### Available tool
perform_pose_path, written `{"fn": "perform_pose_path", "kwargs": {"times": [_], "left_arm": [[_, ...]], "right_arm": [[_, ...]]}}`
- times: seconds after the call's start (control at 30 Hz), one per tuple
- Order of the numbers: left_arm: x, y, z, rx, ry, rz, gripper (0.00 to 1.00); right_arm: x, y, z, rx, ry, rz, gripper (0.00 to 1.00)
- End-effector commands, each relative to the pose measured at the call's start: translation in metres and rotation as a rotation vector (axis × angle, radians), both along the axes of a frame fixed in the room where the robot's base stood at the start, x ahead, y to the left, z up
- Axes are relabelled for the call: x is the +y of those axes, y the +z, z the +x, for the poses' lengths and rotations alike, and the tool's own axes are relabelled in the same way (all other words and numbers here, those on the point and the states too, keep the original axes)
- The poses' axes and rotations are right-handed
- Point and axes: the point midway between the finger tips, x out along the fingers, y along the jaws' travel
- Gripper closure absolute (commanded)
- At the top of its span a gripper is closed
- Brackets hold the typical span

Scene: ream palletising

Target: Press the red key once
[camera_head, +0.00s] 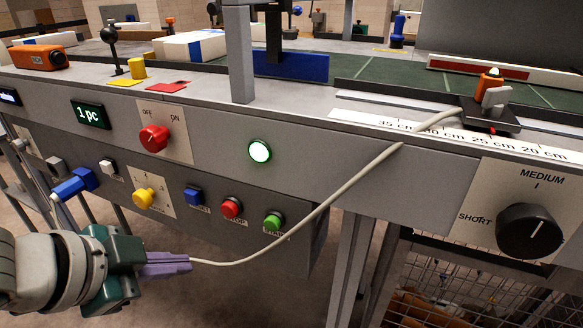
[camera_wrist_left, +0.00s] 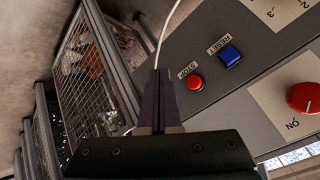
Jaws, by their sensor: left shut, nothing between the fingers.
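The red key (camera_head: 231,208) is a round push button labelled STOP on the lower front panel, between a blue key and a green key. It also shows in the left wrist view (camera_wrist_left: 195,83), just right of the fingertips. My left gripper (camera_head: 188,263) has purple fingers, shut and empty, in front of the panel, lower left of the red key in the head view. In the left wrist view the closed fingertips (camera_wrist_left: 160,76) are apart from the key in the picture; the exact gap cannot be told. My right gripper is not in view.
The blue RESET key (camera_head: 193,196), green key (camera_head: 273,221), yellow knob (camera_head: 144,198) and red OFF/ON knob (camera_head: 154,138) are nearby. A pale cable (camera_head: 332,197) runs from the length slide past my left fingertips. A lit round lamp (camera_head: 260,151) sits above.

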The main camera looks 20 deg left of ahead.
Motion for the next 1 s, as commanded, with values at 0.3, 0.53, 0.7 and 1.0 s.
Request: {"fn": "perform_pose_path", "kwargs": {"times": [0.3,0.53,0.7,1.0], "left_arm": [[-0.003,-0.005,0.041,-0.006,0.001,0.001,1.0],[-0.005,-0.002,0.069,-0.002,0.001,0.002,1.0],[-0.006,-0.001,0.08,-0.001,0.0,0.001,1.0],[-0.007,0.0,0.084,0.0,0.0,0.0,1.0]], "right_arm": [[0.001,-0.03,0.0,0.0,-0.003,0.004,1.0],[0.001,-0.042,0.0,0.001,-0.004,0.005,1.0],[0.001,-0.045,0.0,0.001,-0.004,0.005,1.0],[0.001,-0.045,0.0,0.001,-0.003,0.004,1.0]]}}
